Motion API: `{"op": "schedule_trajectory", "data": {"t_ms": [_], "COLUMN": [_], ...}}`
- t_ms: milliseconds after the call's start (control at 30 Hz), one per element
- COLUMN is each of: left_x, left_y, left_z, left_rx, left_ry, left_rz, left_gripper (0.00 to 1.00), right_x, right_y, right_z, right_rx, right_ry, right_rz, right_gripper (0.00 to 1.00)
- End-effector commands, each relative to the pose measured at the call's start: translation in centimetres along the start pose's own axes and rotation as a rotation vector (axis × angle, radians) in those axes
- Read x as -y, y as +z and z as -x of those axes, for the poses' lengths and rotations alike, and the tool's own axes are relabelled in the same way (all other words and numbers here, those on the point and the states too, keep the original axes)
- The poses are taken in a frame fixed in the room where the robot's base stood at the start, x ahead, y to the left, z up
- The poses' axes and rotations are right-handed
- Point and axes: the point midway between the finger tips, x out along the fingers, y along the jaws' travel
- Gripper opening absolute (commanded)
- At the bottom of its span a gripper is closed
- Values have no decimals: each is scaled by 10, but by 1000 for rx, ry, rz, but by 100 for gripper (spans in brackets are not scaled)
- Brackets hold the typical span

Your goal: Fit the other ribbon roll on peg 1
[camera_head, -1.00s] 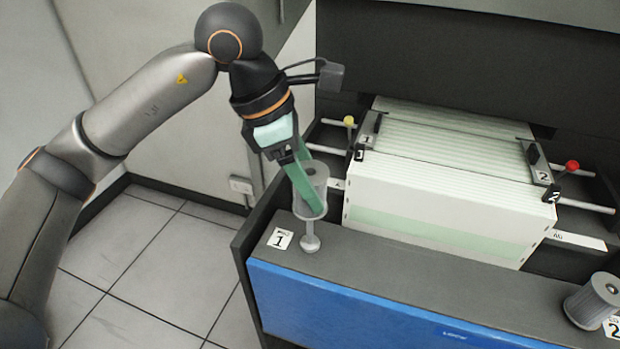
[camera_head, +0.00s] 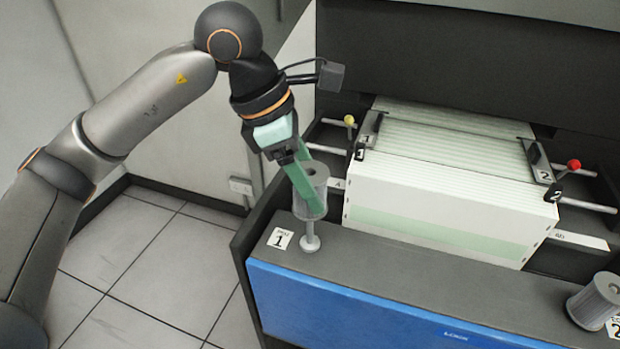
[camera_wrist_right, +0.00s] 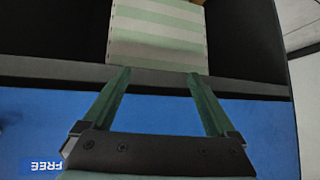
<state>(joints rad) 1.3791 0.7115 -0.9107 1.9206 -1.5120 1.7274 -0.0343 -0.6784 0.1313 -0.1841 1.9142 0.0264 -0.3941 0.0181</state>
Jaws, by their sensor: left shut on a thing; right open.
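A grey ribbon roll (camera_head: 313,184) is held in my left gripper (camera_head: 308,195), whose green fingers are shut on it. The roll is upright, right above peg 1 (camera_head: 310,241), a pale post with a round foot on the dark ledge, beside the label "1" (camera_head: 280,238). I cannot tell whether the peg's top is inside the roll. Another ribbon roll (camera_head: 594,302) stands at the ledge's right end by the label "2" (camera_head: 614,327). My right gripper (camera_wrist_right: 162,77) is open and empty in the right wrist view, in front of the ledge.
A stack of white and green fanfold paper (camera_head: 445,200) sits behind the ledge, between clamps marked 1 and 2. A yellow knob (camera_head: 349,120) and a red knob (camera_head: 573,165) stand on the rods. The blue front panel (camera_head: 370,310) lies below the ledge.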

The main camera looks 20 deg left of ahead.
Motion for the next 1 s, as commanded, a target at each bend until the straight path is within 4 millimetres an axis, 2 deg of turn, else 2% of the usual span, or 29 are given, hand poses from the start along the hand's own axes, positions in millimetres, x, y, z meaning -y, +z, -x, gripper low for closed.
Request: {"op": "schedule_trajectory", "data": {"t_ms": [600, 1000], "left_x": [0, 0], "left_y": [-5, -6], "left_z": [-13, -13], "left_rx": [1, 1], "left_ry": [0, 0], "left_rz": [0, 0], "left_gripper": [0, 0], "right_x": [-1, -1], "right_y": [10, 10], "right_z": [-9, -9], "right_rx": [0, 0], "right_ry": [0, 0], "right_rz": [0, 0], "right_gripper": [92, 92]}}
